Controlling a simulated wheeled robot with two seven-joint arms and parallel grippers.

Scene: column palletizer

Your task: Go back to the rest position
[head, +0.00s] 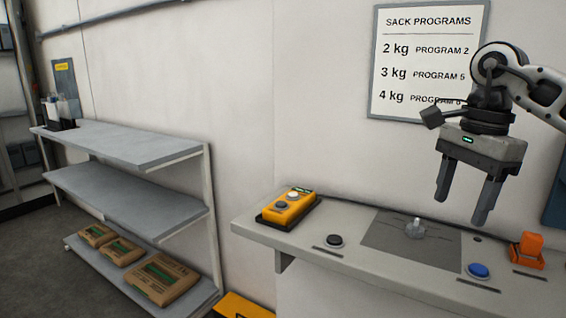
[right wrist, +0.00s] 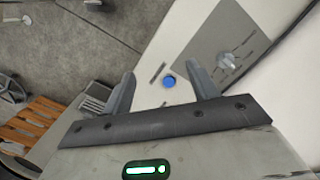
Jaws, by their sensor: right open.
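My right gripper (head: 464,206) hangs above the right part of the control console (head: 350,262) in the head view, with its fingers pointing down. It is open and empty, and its fingers are apart with nothing between them. In the right wrist view its two fingers (right wrist: 160,88) stand apart, with a blue button (right wrist: 169,81) on the console visible in the gap beyond them. The blue button (head: 479,270) also shows in the head view below the gripper, apart from it. My left gripper is in neither view.
The console carries a yellow control box (head: 289,208), a black button (head: 334,240), a grey knob (head: 414,229) and an orange switch (head: 529,249). A sign (head: 428,50) hangs behind my right arm. Left, a shelf (head: 130,145) holds several brown sacks (head: 162,279) low down.

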